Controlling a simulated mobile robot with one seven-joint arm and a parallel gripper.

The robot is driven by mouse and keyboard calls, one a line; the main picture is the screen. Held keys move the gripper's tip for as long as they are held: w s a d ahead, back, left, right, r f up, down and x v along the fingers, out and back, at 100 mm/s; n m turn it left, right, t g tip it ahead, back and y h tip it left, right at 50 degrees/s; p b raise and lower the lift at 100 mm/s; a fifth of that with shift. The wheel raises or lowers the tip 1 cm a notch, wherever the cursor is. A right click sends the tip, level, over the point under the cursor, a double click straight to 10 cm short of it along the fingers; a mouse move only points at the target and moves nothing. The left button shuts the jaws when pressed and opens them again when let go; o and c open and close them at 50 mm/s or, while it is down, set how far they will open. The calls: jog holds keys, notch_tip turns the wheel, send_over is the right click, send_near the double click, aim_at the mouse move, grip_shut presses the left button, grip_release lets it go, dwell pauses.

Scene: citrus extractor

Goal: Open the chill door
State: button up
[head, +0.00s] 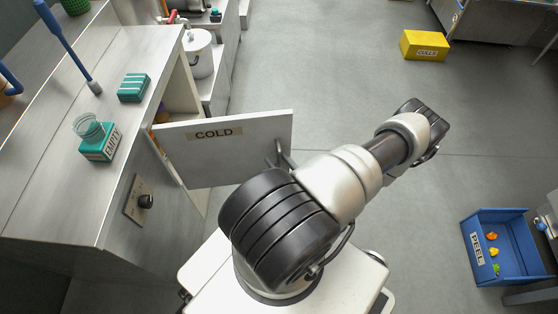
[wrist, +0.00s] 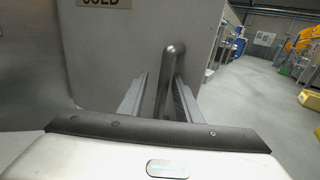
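The chill door (head: 225,152), a grey panel labelled COLD, stands swung out from the steel counter cabinet, with a gap behind it. It also fills the middle of the wrist view (wrist: 110,50). Its dark bar handle (wrist: 174,58) is near the door's free edge; part of the handle (head: 283,155) shows in the head view beside my arm. In the wrist view my gripper (wrist: 161,82) has its fingers on either side of the handle. A gap shows on the left of the bar, so the fingers look open around it. My arm hides the gripper in the head view.
On the counter are a teal EMPTY box (head: 100,142), a striped teal block (head: 134,87) and a blue upright tool (head: 68,45). A knob (head: 146,201) is on the cabinet front. A blue PEEL bin (head: 508,270) and yellow box (head: 424,46) are at right. Floor between is clear.

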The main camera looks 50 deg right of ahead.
jog(key=shift+s+d, duration=0.1)
jog(key=shift+s, duration=0.55)
jog(key=p+v, duration=0.1)
jog(key=v, duration=1.5)
jog(key=shift+a, duration=0.3)
